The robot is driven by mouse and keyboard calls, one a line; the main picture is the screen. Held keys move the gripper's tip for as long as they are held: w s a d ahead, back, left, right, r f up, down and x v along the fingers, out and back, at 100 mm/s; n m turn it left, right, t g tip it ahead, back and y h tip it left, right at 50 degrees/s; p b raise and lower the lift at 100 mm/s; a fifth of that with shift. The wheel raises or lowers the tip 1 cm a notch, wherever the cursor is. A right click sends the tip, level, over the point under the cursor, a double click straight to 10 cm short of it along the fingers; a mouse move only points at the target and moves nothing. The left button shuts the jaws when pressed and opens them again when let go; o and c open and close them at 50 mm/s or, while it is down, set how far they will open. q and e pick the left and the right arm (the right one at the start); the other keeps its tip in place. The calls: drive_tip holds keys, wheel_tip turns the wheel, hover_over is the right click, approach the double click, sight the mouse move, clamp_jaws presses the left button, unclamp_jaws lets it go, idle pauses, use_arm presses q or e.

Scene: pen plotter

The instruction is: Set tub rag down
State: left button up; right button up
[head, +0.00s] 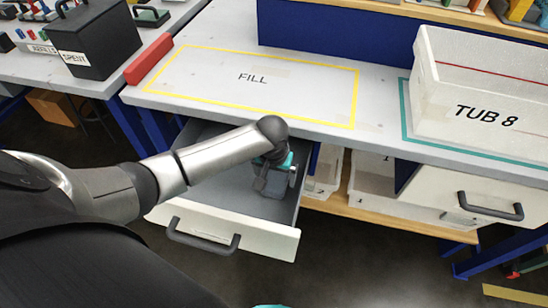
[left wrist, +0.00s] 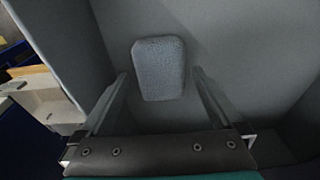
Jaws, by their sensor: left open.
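The rag (left wrist: 159,68), a grey-blue, rounded, textured block, lies on the grey floor of the open drawer in the left wrist view. My left gripper (left wrist: 160,82) is open, with one finger to each side of the rag's near part. I cannot tell how far the fingertips are above the drawer floor. In the head view my left gripper (head: 272,182) reaches down into the right part of the drawer (head: 225,225), and I cannot make out the rag apart from it.
The worktop has a yellow-outlined FILL area (head: 200,75), which is empty. TUB 8 (head: 485,110) stands on the right. A red block (head: 149,59) and a black SPENT box (head: 95,40) are at the left. A closed drawer (head: 480,200) and a shelf with white tubs (head: 325,172) are below.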

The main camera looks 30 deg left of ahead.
sight(274, 184)
use_arm(q)
drive_tip(key=shift+r, duration=0.55)
drive_tip(key=r+p, duration=0.1)
drive_tip(key=r, duration=0.1)
drive_tip(key=r+p, duration=0.1)
drive_tip(key=r, duration=0.1)
drive_tip(key=s+r+p, duration=0.1)
drive_tip(key=shift+d+r, duration=0.1)
drive_tip(key=shift+r, duration=0.3)
drive_tip(key=shift+r+p, duration=0.3)
drive_tip(key=shift+p, duration=0.05)
drive_tip(key=shift+s+r+p, duration=0.25)
drive_tip(key=shift+r+p, duration=0.3)
drive_tip(key=shift+r, duration=0.75)
use_arm(e)
drive_tip(key=s+d+f, duration=0.1)
drive_tip(key=s+d, duration=0.3)
drive_tip(key=s, duration=0.3)
drive_tip(key=shift+s+f, duration=0.15)
drive_tip(key=shift+s, duration=0.25)
